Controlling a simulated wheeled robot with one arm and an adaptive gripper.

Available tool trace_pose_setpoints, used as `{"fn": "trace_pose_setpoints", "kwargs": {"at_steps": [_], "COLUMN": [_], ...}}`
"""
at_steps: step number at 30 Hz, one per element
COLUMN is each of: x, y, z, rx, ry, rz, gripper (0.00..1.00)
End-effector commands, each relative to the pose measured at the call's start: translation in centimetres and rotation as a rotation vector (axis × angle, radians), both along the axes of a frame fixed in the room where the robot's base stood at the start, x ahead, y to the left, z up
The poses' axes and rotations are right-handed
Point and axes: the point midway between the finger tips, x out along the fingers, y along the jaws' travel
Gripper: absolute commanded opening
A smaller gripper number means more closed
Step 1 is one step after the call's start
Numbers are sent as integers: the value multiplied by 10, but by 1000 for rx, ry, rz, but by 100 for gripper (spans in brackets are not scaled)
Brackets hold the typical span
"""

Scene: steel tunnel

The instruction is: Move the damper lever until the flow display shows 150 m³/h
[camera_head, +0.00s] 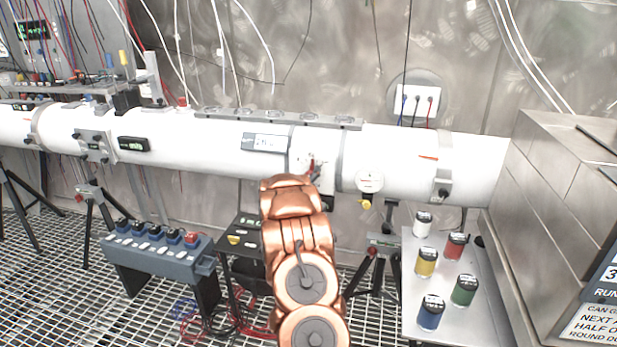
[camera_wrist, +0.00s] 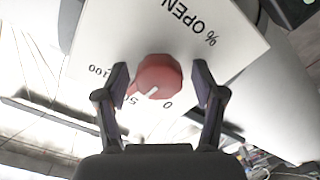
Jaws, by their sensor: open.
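The red damper lever (camera_wrist: 158,75) shows in the wrist view as a knob with a white pointer mark. It sits on a white scale plate (camera_wrist: 105,35) marked "% OPEN" with 0, 50 and 100; the pointer lies between 0 and 50. My gripper (camera_wrist: 162,82) is open, one finger on each side of the knob, with gaps visible. In the head view my arm covers most of this spot on the white duct (camera_head: 225,142). A green-lit display (camera_head: 32,29) is at the upper left and a small dark one (camera_head: 133,144) is on the duct; I cannot read either or tell which shows flow.
A round gauge (camera_head: 369,181) hangs on the duct right of my arm. A table (camera_head: 415,315) with several coloured jars stands at the lower right beside a large metal cabinet (camera_head: 560,190). A blue-grey switch box (camera_head: 160,252) and tripods stand below the duct. Cables hang above.

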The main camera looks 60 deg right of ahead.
Motion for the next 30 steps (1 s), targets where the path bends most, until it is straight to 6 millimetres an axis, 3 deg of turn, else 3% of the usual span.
{"fn": "trace_pose_setpoints", "kwargs": {"at_steps": [13,30], "x": [-4,-27], "y": [9,74], "z": [0,0], "rx": [0,2], "ry": [0,0], "rz": [-1,0], "gripper": [69,69]}}
